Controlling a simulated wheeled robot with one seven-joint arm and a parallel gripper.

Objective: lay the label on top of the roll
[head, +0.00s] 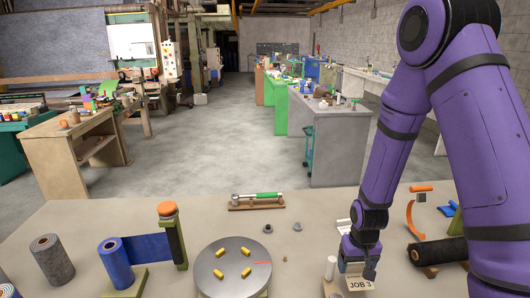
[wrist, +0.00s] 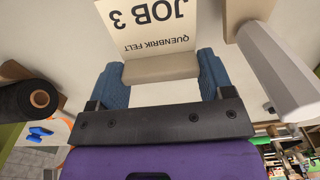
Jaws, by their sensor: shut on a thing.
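The label (head: 361,284) is a cream card printed "JOB 3", and "QUENBRIK FELT" also reads on it in the wrist view (wrist: 152,28). My gripper (head: 358,258) is shut on the label's thick beige edge, with its blue fingers (wrist: 162,76) on either side. I cannot tell whether the label touches the table. A black roll (head: 440,251) lies on a wooden cradle to the right of my gripper, and its end shows in the wrist view (wrist: 25,98). A grey roll (head: 52,259) and a blue roll (head: 114,265) stand at the left.
A white cylinder (head: 330,268) stands close left of my gripper on a wooden block (head: 332,290). A round grey turntable (head: 233,282) with several yellow pieces sits left of it. An orange curved tool (head: 411,215) stands behind the black roll. A green-handled tool (head: 262,196) lies at the back.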

